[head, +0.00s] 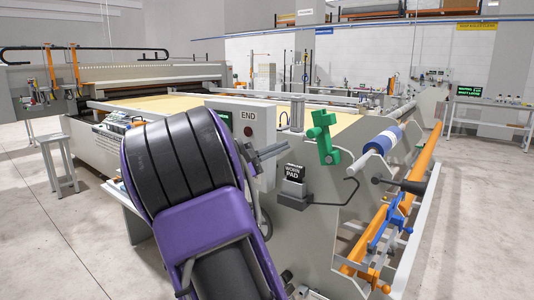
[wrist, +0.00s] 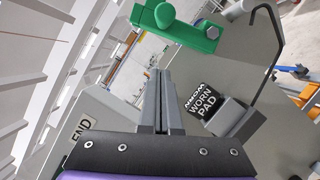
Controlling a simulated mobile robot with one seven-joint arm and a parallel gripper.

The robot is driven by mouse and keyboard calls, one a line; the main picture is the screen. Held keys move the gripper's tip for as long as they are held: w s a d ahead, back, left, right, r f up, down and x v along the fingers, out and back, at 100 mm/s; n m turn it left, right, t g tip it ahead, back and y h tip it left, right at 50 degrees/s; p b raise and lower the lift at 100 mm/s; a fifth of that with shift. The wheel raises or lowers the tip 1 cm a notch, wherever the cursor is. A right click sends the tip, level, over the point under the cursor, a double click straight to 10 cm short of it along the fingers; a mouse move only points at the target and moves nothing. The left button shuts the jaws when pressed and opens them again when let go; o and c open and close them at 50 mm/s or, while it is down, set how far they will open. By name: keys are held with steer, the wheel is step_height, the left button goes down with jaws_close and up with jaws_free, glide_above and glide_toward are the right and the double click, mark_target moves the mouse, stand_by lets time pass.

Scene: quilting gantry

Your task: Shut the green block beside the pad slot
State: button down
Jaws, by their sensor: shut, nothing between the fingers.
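The green block (head: 325,138) stands upright on the grey machine side panel, with a round boss near its lower end. In the wrist view the green block (wrist: 178,32) lies across the top, just beyond my fingertips. The black pad marked WORN PAD (head: 293,172) sits in a grey holder (head: 293,190) below and left of the block. The pad (wrist: 203,105) is right of my fingers in the wrist view. My gripper (head: 286,146) is shut and empty, left of the block, with a visible gap in the head view. Its fingers (wrist: 160,72) point toward the block.
A bent black rod (head: 345,192) runs right of the pad holder. A panel marked END (head: 248,116) is close behind my gripper. A blue-and-white roll (head: 382,140) and an orange rail (head: 415,190) lie to the right. Open floor (head: 480,220) is at far right.

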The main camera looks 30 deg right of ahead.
mark_target(322, 139)
steer(key=s+d+r, duration=0.1)
steer(key=d, duration=0.1)
steer(key=s+d+r, duration=0.1)
steer(key=s, duration=0.1)
steer(key=shift+d+r, duration=0.2)
steer(key=shift+d, duration=0.15)
